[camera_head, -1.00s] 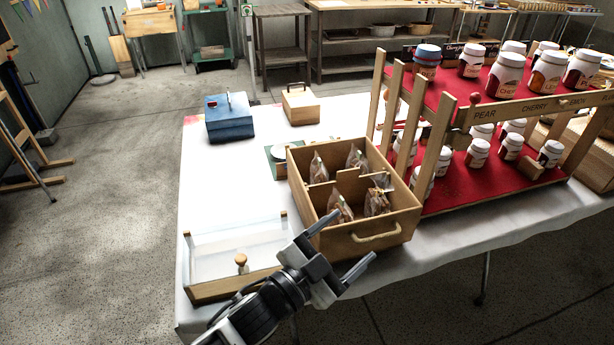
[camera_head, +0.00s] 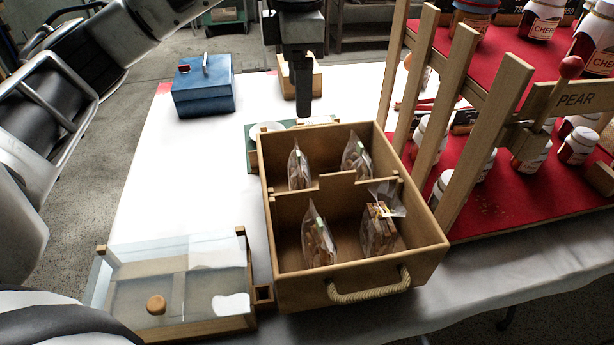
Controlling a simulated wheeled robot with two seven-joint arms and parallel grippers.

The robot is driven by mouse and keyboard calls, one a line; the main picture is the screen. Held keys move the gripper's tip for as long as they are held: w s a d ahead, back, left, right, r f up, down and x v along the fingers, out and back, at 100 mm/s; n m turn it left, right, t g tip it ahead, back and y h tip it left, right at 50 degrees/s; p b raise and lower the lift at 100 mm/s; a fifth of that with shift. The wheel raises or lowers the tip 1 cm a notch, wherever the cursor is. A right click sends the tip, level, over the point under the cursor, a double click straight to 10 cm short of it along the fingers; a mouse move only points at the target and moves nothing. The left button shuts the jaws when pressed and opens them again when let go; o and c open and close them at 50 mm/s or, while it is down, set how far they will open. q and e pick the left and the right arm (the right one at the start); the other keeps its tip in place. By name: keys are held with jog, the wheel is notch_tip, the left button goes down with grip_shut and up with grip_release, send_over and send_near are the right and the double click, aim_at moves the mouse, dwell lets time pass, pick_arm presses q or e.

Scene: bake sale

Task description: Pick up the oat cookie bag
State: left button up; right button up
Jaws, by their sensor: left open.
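A wooden crate (camera_head: 350,283) with dividers and a rope handle stands on the white table. Several clear bags of brown baked goods stand upright in its compartments: back left (camera_head: 299,170), back right (camera_head: 356,160), front left (camera_head: 317,240) and front right (camera_head: 379,228). I cannot read any label, so I cannot tell which is the oat cookie bag. My left gripper (camera_head: 303,108) points down beyond the crate's back edge, above and apart from the bags. It is open and empty, seen nearly edge-on. My right gripper is out of view.
A jar rack (camera_head: 470,110) with tall wooden posts stands close on the crate's right. A clear-lidded case (camera_head: 180,285) lies front left. A blue box (camera_head: 203,90) and a small wooden box (camera_head: 314,78) stand behind. The white table (camera_head: 190,170) left of the crate is clear.

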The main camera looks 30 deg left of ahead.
aim_at(298, 153)
pick_arm(q)
jog(key=f, duration=1.5)
jog(key=shift+s+a+f, duration=0.15)
jog(key=shift+s+f, duration=0.1)
jog(key=c, duration=0.5)
